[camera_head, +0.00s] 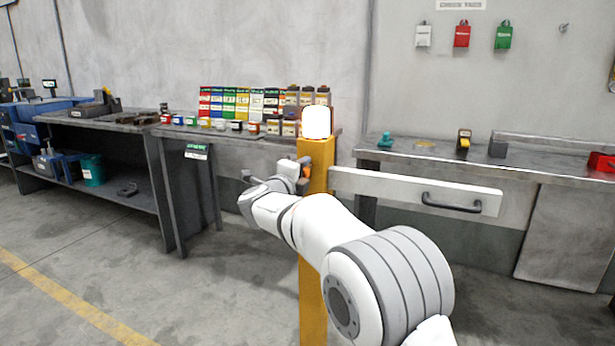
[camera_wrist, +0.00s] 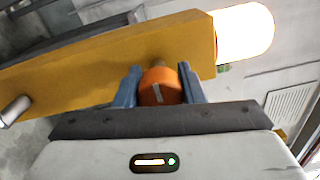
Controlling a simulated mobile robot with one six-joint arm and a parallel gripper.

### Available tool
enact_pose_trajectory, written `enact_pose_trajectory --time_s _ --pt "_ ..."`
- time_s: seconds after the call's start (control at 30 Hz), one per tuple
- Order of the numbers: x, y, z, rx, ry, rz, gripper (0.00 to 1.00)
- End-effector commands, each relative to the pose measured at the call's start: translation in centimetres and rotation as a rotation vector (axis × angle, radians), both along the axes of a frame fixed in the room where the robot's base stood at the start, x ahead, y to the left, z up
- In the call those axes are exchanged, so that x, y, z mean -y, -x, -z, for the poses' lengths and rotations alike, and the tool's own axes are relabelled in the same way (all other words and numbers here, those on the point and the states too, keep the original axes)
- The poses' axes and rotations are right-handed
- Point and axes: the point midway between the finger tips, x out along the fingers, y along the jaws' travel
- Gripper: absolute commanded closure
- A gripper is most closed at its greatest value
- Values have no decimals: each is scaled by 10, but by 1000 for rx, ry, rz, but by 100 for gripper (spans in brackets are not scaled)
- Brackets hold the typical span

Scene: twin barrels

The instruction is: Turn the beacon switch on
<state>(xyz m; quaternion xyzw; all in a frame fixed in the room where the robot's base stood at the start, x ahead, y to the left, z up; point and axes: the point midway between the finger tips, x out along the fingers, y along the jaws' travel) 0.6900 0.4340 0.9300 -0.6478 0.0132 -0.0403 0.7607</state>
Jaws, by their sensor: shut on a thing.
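The beacon (camera_head: 316,122) glows bright white with an orange tint on top of a yellow post (camera_head: 313,290). It also shows lit in the wrist view (camera_wrist: 246,31), at the end of the post (camera_wrist: 100,62). The beacon switch is an orange round knob with a pale line (camera_wrist: 158,88) on the post's face. My gripper (camera_wrist: 161,86) has its two blue-grey fingers on either side of the knob, shut on it. In the head view my gripper (camera_head: 290,180) is at the post's upper part, just below the beacon, and the knob is mostly hidden there.
A dark shelf bench (camera_head: 85,124) is at left. Open floor (camera_head: 210,290) lies left of the post.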

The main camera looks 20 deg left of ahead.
Motion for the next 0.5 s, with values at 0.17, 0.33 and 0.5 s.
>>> enact_pose_trajectory --time_s 0.17,0.33,0.5 --pt "1 -1 -2 4 -14 1 87" --pt "1 -1 -2 4 -14 1 87" --pt "1 -1 -3 4 -14 1 61"
